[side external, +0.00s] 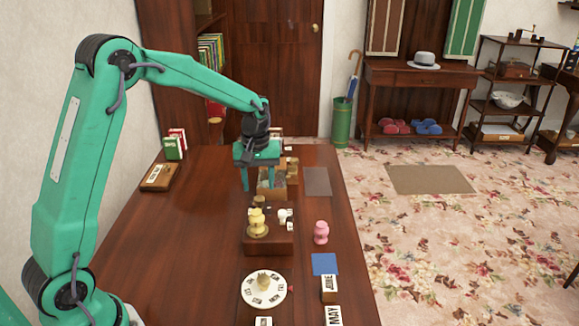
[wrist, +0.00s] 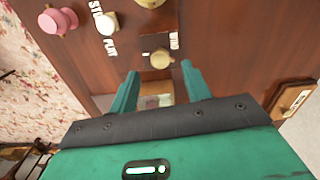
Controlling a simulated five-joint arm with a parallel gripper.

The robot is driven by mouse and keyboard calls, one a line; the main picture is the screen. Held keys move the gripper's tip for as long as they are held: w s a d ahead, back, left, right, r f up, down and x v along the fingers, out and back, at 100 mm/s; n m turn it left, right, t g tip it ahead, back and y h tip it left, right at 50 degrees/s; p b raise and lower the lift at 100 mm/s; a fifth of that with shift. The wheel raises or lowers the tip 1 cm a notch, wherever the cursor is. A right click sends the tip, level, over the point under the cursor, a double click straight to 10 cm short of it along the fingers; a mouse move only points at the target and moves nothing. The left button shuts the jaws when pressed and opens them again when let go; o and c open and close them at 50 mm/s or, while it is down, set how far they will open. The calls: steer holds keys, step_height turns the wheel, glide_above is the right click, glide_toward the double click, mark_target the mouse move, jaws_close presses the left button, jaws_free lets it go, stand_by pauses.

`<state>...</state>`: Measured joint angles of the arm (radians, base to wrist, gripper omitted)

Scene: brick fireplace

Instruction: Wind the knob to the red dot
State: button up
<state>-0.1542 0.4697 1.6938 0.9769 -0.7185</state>
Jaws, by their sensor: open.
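A white dial (side external: 250,298) with black lettering lies near the front of the table, with a pale brass knob (side external: 264,281) at its centre. A small red mark (side external: 291,288) shows at the dial's right edge. My gripper (side external: 259,184) is open and empty, pointing down well behind the dial, over a box with an open top. In the wrist view, the open fingers (wrist: 160,70) are apart, with a small brass knob (wrist: 160,59) beyond and between their tips. The dial is outside the wrist view.
A wooden block (side external: 270,246) carries a large yellow knob (side external: 257,224) and a white knob (side external: 283,215) by STOP and PLAY labels. A pink knob-shaped piece (side external: 321,233), a blue square (side external: 325,264) and month blocks (side external: 329,290) stand to the right. The table's left half is mostly clear.

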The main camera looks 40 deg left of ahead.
mark_target(259, 199)
steer(key=shift+r, duration=1.9)
steer(key=s+d+r+m+t, duration=0.2)
steer(key=s+r+m, duration=0.1)
steer(key=s+r, duration=0.25)
steer(key=s+d+r+m+t, duration=0.1)
steer(key=s+d+r+m, duration=0.15)
steer(key=s+r, duration=0.35)
steer(key=s+d+f+m+t, duration=0.1)
steer(key=s+m, duration=0.3)
steer(key=s, duration=0.9)
steer(key=shift+s+d+f+t, duration=0.2)
steer(key=shift+d+f+t, duration=0.15)
steer(key=shift+d+t, duration=0.5)
steer(key=shift+m, duration=0.25)
